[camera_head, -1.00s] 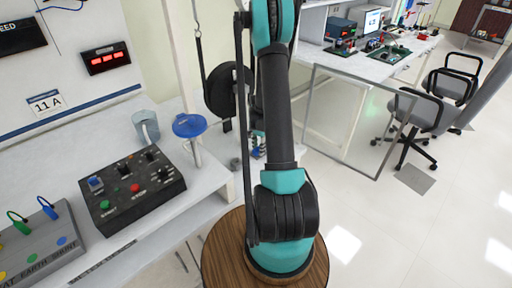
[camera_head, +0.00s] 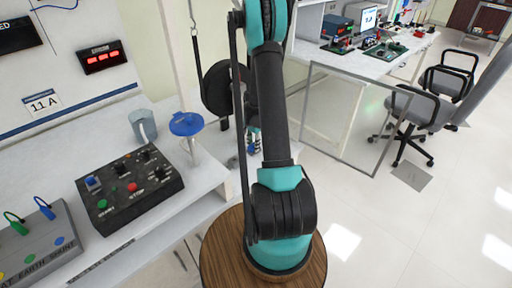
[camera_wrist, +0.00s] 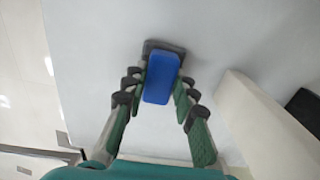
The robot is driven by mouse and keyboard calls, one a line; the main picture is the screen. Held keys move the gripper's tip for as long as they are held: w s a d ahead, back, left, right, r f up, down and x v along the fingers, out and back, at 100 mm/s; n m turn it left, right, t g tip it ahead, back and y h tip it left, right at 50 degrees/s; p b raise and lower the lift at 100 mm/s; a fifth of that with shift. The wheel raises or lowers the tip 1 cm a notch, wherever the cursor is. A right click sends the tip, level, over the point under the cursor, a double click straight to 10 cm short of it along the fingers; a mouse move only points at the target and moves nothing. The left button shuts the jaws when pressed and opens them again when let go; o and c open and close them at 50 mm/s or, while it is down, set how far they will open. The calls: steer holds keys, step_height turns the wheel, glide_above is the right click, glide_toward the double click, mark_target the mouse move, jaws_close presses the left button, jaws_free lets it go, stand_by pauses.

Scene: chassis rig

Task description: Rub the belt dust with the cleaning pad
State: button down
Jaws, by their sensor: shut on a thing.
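My gripper (camera_wrist: 160,88) is shut on a blue block-shaped pad (camera_wrist: 161,78) with a dark edge behind it, in the wrist view. The green fingers with black joints press on both sides of the pad. A plain pale surface lies beyond the pad; I cannot tell whether they touch. In the head view my gripper is mostly hidden behind my arm, beside a black wheel (camera_head: 217,92) that hangs near a post. No belt dust can be made out in either view.
A pale bench holds a black control box (camera_head: 130,190), a grey socket box (camera_head: 40,245), a clear beaker (camera_head: 143,126) and a blue-topped stand (camera_head: 187,124). A pale beam (camera_wrist: 265,125) stands right of my gripper in the wrist view. Chairs (camera_head: 425,105) stand on open floor at right.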

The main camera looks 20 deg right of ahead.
steer(key=shift+w+a, duration=0.35)
steer(key=shift+w, duration=0.5)
steer(key=shift+w+a, duration=0.35)
steer(key=shift+w, duration=0.5)
steer(key=shift+r, duration=0.15)
steer(key=shift+r, duration=2.9)
steer(key=shift+r, duration=1.5)
steer(key=shift+s, duration=0.1)
